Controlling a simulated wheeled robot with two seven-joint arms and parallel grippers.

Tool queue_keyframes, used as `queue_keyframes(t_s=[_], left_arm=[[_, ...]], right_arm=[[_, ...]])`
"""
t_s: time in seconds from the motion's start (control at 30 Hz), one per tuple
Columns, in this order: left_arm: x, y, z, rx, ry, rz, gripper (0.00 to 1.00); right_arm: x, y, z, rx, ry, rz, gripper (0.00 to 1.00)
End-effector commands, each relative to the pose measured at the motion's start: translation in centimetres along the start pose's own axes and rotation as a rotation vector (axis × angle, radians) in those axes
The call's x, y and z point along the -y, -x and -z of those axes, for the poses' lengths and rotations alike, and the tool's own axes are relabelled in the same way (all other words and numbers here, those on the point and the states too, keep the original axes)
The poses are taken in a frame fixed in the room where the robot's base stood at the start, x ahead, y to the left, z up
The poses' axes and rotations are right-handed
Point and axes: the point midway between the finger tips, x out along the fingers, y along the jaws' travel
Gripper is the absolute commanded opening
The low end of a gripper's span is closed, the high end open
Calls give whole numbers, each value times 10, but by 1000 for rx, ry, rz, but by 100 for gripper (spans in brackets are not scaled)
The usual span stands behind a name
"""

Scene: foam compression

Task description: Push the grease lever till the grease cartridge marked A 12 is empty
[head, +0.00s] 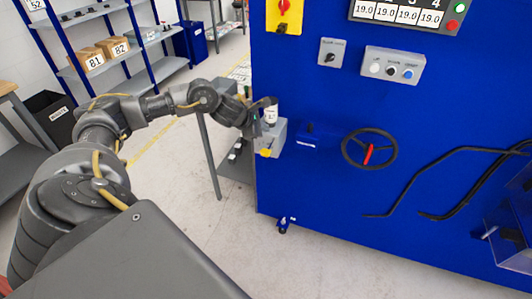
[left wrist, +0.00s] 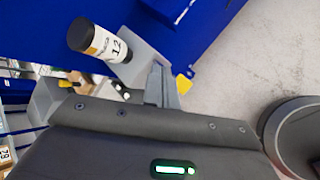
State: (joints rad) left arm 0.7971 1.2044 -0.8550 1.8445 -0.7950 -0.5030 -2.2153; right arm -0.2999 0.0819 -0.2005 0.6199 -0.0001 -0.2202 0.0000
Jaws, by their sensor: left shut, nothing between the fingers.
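The grease cartridge (head: 271,115) is a small white cylinder upright on a grey grease unit (head: 273,138) at the left edge of the blue machine. In the left wrist view the cartridge (left wrist: 105,43) has a black end and a white label reading 12; the rest of the marking is too small to tell. A yellow lever end (head: 265,153) sticks out low on the unit, and it also shows in the left wrist view (left wrist: 184,84) just beyond the fingers. My left gripper (head: 263,106) is shut and empty beside the cartridge; whether it touches anything is unclear. My right gripper is out of view.
The blue machine (head: 330,190) fills the right side, with a black handwheel (head: 369,149), a switch box (head: 394,66) and black bent bars (head: 440,180). A grey table (head: 232,165) stands behind my left arm. Shelves with boxes stand at the back left.

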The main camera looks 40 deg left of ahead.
Motion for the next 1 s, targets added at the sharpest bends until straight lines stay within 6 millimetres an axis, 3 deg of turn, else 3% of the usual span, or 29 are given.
queue_keyframes(t_s=[0.6, 1.0], left_arm=[[40, -54, 40, 0, 0, 0, 0], [41, -56, 41, 0, 1, 0, 0]], right_arm=[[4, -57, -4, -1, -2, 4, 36], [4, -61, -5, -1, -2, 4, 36]])
